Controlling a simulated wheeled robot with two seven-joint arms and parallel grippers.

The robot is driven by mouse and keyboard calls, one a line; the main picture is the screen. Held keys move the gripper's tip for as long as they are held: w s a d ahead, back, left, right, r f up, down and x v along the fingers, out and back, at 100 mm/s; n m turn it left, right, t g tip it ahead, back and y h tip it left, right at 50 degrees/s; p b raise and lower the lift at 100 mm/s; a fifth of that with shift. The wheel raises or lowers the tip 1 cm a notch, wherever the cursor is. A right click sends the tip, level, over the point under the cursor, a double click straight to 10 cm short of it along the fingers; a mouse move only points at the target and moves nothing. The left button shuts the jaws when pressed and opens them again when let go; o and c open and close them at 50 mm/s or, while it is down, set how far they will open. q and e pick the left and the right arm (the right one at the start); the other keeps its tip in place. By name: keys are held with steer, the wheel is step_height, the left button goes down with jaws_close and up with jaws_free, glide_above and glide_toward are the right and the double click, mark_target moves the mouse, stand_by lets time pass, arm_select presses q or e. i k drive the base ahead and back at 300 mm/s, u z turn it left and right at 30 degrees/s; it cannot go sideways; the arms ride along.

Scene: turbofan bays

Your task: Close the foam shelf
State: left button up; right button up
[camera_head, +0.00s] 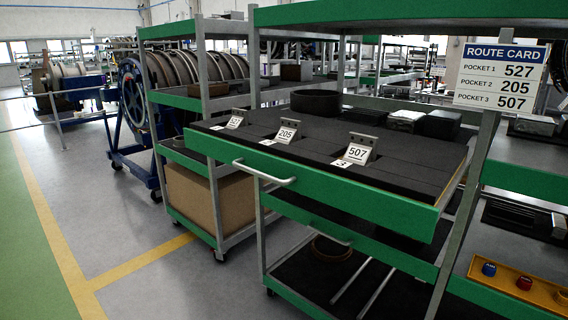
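The foam shelf (410,171) is a black foam-topped drawer with a green front and a pale bar handle (264,173) at the left of that front. It is slid out of the green and grey rack toward me. Three metal brackets stand on the foam with tags reading 527 (235,121), 205 (287,133) and 507 (358,152). Neither of my grippers is in view.
A route card (500,76) lists pockets 527, 205, 507 on the rack post. A black ring (316,102) and dark blocks sit behind the foam. A yellow tray (519,284) with small caps is at lower right. Floor (150,285) at left is clear.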

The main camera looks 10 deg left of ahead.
mark_target(422, 159)
steer(key=u, duration=0.45)
steer(key=k, duration=0.3)
steer(key=z, duration=1)
steer(key=i, duration=0.9)
steer(key=u, duration=0.7)
